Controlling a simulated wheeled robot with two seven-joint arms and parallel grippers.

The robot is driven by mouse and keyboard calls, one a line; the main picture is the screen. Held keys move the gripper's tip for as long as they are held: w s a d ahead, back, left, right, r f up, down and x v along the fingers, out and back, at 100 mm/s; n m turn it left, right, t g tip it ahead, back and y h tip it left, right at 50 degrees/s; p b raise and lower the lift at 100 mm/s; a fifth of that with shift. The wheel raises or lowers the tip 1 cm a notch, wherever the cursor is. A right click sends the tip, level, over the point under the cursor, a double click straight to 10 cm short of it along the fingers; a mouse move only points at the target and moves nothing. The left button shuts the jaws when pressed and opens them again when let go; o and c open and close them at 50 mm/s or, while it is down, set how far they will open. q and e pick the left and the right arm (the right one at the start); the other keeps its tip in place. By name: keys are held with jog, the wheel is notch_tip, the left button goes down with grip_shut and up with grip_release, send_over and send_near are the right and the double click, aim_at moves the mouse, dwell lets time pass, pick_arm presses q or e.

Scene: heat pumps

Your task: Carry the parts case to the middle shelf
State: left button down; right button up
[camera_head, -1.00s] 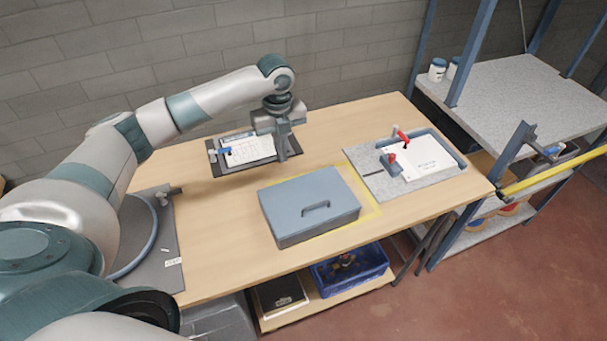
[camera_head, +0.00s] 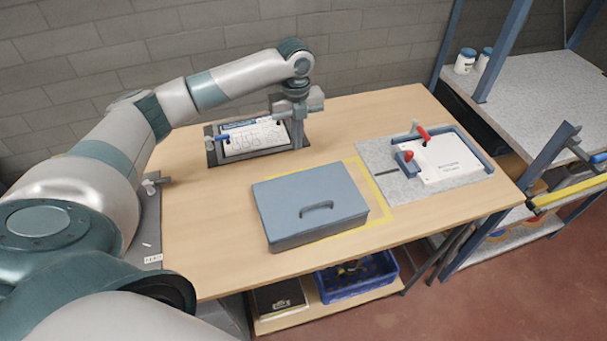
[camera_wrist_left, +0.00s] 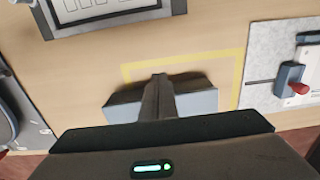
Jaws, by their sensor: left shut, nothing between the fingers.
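The parts case (camera_head: 290,200) is a flat blue-grey box with a handle on its lid. It lies on the wooden table, partly within a yellow outline (camera_head: 372,187). My left gripper (camera_head: 299,140) is shut and empty, fingers down, behind the case and beside a clipboard. In the left wrist view the shut fingers (camera_wrist_left: 158,90) hide the middle of the case (camera_wrist_left: 196,102). A rack at the right has a grey speckled shelf (camera_head: 550,105) and a lower shelf (camera_head: 500,245); I cannot tell which is the middle one. My right gripper is not in view.
The clipboard (camera_head: 255,139) lies at the table's back. A grey board (camera_head: 375,155) with a white sheet and red-handled clamps is right of the case. White jars (camera_head: 465,61) stand on the rack shelf. A yellow bar (camera_head: 560,190) crosses the rack's front. A blue crate (camera_head: 355,280) sits below the table.

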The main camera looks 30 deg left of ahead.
pick_arm(q)
notch_tip(320, 180, down, 10)
jog(key=p, duration=0.3)
jog(key=shift+s, duration=0.15)
jog(key=shift+s+d+r+p, duration=0.2)
jog(key=shift+s+d+p, duration=0.5)
jog(key=shift+d+p, duration=0.15)
jog(key=shift+s+d+p, duration=0.35)
jog(key=shift+s+d, duration=0.2)
jog(key=shift+d, duration=0.1)
jog(key=shift+f, duration=0.15)
